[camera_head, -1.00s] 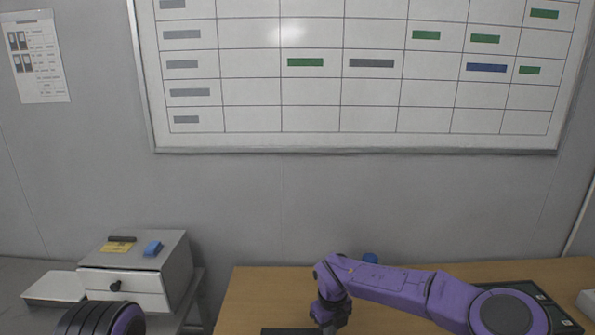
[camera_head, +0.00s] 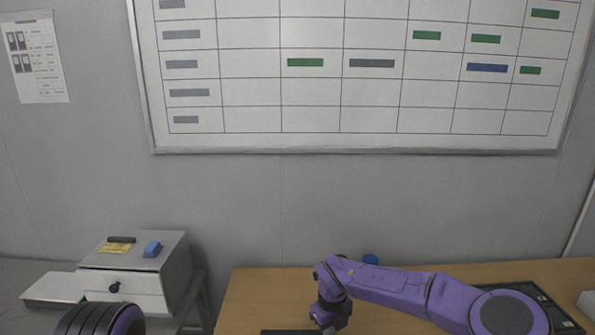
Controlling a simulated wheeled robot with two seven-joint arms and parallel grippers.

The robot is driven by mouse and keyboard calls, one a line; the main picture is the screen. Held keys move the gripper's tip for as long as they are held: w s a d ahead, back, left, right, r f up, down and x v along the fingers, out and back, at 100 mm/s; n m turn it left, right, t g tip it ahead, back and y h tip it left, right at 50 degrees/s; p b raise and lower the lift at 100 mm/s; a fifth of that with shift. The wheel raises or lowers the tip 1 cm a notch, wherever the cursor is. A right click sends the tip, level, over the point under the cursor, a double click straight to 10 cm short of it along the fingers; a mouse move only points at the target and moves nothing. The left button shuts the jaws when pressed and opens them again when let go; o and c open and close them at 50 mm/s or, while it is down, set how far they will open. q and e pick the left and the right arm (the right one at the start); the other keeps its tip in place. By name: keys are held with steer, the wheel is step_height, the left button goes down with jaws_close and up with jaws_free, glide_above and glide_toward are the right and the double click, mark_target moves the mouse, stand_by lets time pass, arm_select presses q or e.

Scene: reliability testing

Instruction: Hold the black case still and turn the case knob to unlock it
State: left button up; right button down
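A thin dark strip (camera_head: 291,332) shows at the bottom edge, on the wooden table. It may be the top of the black case, but nearly all of it is cut off. No case knob is visible. My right arm comes in from the right over the table, and its wrist bends down just right of the strip. The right gripper's fingers are below the picture edge. Only a rounded purple and black link of my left arm shows at the bottom left; the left gripper is out of view.
The wooden table (camera_head: 245,300) has bare room at its left. A dark flat panel (camera_head: 545,300) lies at its right, partly behind my arm. A white drawer box (camera_head: 150,285) with a dark knob stands left.

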steer(key=shift+f+b, duration=0.8)
steer(key=shift+f, duration=0.3)
stand_by(0.3)
